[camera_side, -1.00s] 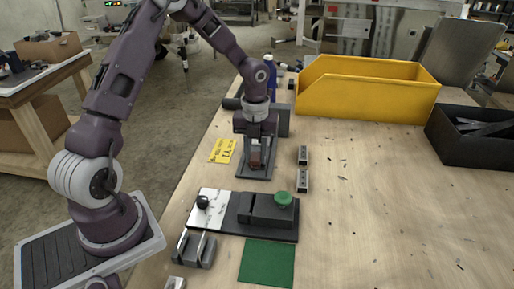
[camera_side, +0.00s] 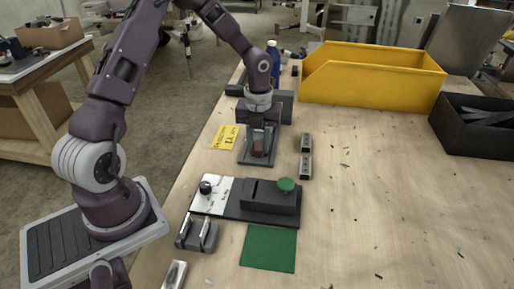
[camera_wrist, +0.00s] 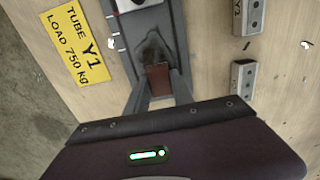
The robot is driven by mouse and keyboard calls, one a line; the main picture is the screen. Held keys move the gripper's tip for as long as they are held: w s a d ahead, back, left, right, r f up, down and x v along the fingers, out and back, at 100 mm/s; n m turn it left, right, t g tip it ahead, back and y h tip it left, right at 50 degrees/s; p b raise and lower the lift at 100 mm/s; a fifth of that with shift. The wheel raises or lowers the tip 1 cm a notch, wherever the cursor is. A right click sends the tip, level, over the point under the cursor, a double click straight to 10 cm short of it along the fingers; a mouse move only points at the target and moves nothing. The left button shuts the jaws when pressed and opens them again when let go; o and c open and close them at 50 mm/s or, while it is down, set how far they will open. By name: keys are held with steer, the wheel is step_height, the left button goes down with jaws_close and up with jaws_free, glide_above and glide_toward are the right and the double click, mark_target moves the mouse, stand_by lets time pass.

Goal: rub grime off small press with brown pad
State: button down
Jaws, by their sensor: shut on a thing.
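My gripper (camera_side: 259,146) is shut on a small brown pad (camera_wrist: 158,80), held between its two fingers. The pad is low over a narrow grey plate (camera_side: 246,160), which seems to be the base of the small press; contact is hard to confirm. In the wrist view, a dark smudge of grime (camera_wrist: 152,47) lies on the grey plate (camera_wrist: 172,20) just beyond the pad. My gripper and wrist hide part of the plate and whatever stands behind it.
A yellow label (camera_side: 226,137) lies left of the plate, two metal blocks (camera_side: 305,153) right. Nearer is a black fixture (camera_side: 268,196) with a green knob, then a green mat (camera_side: 268,248). A yellow bin (camera_side: 370,75) and black bin (camera_side: 470,130) stand behind. The right bench is mostly clear.

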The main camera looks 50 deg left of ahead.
steer(key=shift+w+a, duration=1.45)
steer(key=shift+a, duration=0.05)
steer(key=shift+w+a+f, duration=0.15)
steer(key=shift+w+a, duration=0.95)
steer(key=shift+a, duration=0.05)
steer(key=shift+r, duration=3.05)
step_height(320, 180, up, 3)
steer(key=shift+r, duration=0.1)
glide_above(262, 137)
steer(key=shift+f, duration=3.55)
